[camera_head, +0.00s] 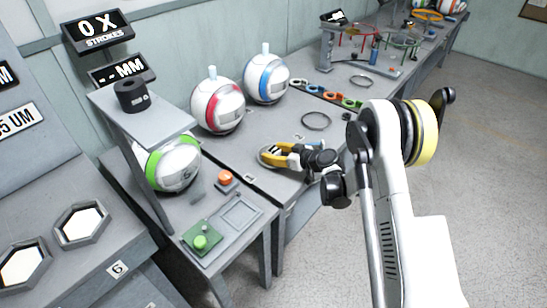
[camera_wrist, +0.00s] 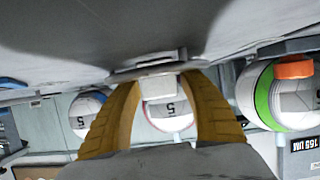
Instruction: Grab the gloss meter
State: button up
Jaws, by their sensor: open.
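My gripper (camera_head: 264,153) is low over the grey bench, with its yellow fingers apart. In the wrist view my gripper (camera_wrist: 160,82) has one finger on each side of a small pale grey block-shaped thing (camera_wrist: 160,66) with a thin flat rim. This may be the gloss meter; I read no label on it. It is at or just past the fingertips, and I cannot tell whether they touch it. In the head view the fingers mostly hide it.
White balls with red (camera_head: 217,106), blue (camera_head: 265,79) and green (camera_head: 172,163) bands stand to the left. A black ring (camera_head: 316,121) and several coloured rings (camera_head: 329,95) lie behind my gripper. The press (camera_head: 145,124) with a black cylinder (camera_head: 131,96) stands at left.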

jog(key=shift+r, duration=0.1)
jog(key=c, duration=1)
